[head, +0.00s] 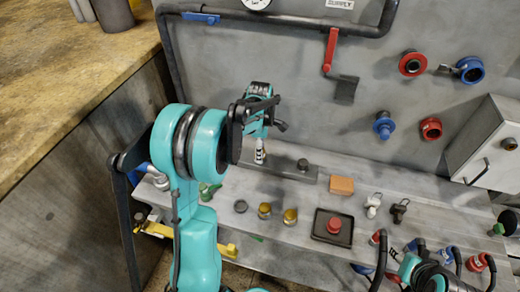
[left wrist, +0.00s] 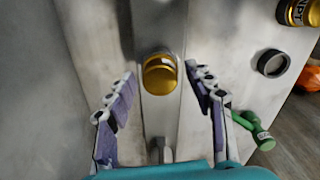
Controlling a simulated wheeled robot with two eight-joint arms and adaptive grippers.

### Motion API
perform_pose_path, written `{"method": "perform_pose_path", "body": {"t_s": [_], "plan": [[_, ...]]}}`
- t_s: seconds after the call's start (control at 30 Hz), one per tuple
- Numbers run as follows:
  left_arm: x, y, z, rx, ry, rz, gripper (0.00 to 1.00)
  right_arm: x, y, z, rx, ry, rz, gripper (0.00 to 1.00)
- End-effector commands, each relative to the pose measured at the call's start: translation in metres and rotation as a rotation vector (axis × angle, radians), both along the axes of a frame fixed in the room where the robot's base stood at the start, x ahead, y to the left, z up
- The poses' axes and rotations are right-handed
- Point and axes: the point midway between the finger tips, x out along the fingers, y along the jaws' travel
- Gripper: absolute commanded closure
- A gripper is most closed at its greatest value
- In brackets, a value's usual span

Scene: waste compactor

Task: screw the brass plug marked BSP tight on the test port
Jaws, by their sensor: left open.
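A brass plug (left wrist: 160,76) with a small white label I cannot read stands on the grey bar (left wrist: 158,120) in the left wrist view. My left gripper (left wrist: 160,70) is open, with one finger on each side of the plug and a visible gap at both sides. In the head view my left gripper (head: 261,138) points down over the left end of the bar (head: 283,171) and mostly hides that end. A second brass plug (left wrist: 299,12), marked NPT, stands on the bench. At the lower right of the head view, part of my right arm shows, its jaws not clear.
A dark ring (head: 240,206), two brass pieces (head: 264,210) (head: 290,216), a tray with a red knob (head: 334,225) and an orange block (head: 341,186) are on the bench. A green item (left wrist: 255,128) lies near the right finger. The panel rises behind.

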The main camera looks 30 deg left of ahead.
Motion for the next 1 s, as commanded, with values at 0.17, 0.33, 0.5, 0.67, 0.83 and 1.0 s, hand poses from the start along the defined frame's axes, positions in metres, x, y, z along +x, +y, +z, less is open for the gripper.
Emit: {"method": "perform_pose_path", "body": {"t_s": [0.17,0.33,0.5,0.67,0.83,1.0], "plan": [[0.0,0.0,0.0,0.0,0.0,0.214,0.47,0.0,0.0,0.0,0.0,0.0,0.0,0.61],[0.0,0.0,0.0,0.0,0.0,0.318,0.47,0.0,0.0,0.0,0.0,0.0,0.0,0.61],[0.0,0.0,0.0,0.0,0.0,0.56,0.47,0.0,0.0,-0.0001,0.0,0.0,0.0,0.61],[0.0,0.0,0.0,0.0,0.0,0.696,0.47,0.0,0.0,-0.0001,0.0,0.0,0.0,0.61],[0.0,0.0,0.0,0.0,0.0,0.847,0.47,0.0,0.0,-0.0001,0.0,0.0,0.0,0.61],[0.0,0.0,0.0,0.0,0.0,1.08,0.47,0.0,0.0,-0.0001,0.0,0.0,0.0,0.61]]}}
